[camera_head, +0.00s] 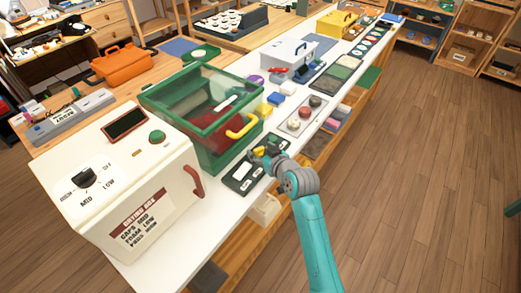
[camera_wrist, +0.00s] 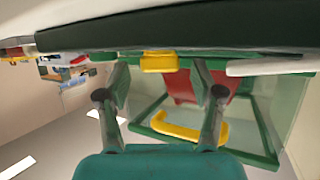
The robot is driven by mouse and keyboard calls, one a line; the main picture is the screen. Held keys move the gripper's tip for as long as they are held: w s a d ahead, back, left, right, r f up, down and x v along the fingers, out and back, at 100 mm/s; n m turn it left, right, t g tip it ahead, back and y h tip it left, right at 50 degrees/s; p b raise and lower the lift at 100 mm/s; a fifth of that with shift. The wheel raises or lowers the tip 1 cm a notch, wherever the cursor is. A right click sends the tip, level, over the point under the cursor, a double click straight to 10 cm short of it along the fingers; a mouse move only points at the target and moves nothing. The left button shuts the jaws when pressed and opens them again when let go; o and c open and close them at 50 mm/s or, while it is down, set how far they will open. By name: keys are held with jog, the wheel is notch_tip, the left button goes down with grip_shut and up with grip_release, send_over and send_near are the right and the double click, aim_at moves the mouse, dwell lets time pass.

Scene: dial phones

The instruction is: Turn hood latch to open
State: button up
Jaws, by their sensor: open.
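The hood (camera_head: 205,110) is a clear box with a green frame, standing shut on the white bench. A yellow handle (camera_head: 242,127) sits on its front; the handle also shows in the wrist view (camera_wrist: 190,131). A small yellow block, apparently the latch (camera_wrist: 159,62), lies along the hood's green lower edge in the wrist view. My gripper (camera_head: 259,157) is low in front of the hood, above the bench's front edge. In the wrist view my gripper (camera_wrist: 160,78) is open, its fingers on either side of the latch in the picture. Contact cannot be told.
A cream drying box (camera_head: 130,185) with a dial and red handle stands left of the hood. A dark tray (camera_head: 238,185) lies beside my gripper. Right of the hood are yellow and blue blocks (camera_head: 270,103) and a grey tray (camera_head: 306,115). The floor at right is clear.

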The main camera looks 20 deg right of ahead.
jog(key=shift+w+f, duration=0.15)
jog(key=shift+w, duration=0.2)
jog(key=c, duration=1.1)
jog(key=shift+c, duration=0.2)
jog(key=n+y, duration=0.1)
jog(key=n+g+y, duration=0.1)
jog(key=n+y, duration=0.1)
jog(key=shift+w+d+g+y, duration=0.1)
jog(key=shift+d+g+y, duration=0.1)
jog(key=shift+g+y, duration=0.1)
jog(key=shift+n+g+y, duration=0.5)
jog(key=shift+n+y, duration=0.4)
jog(key=shift+n, duration=0.2)
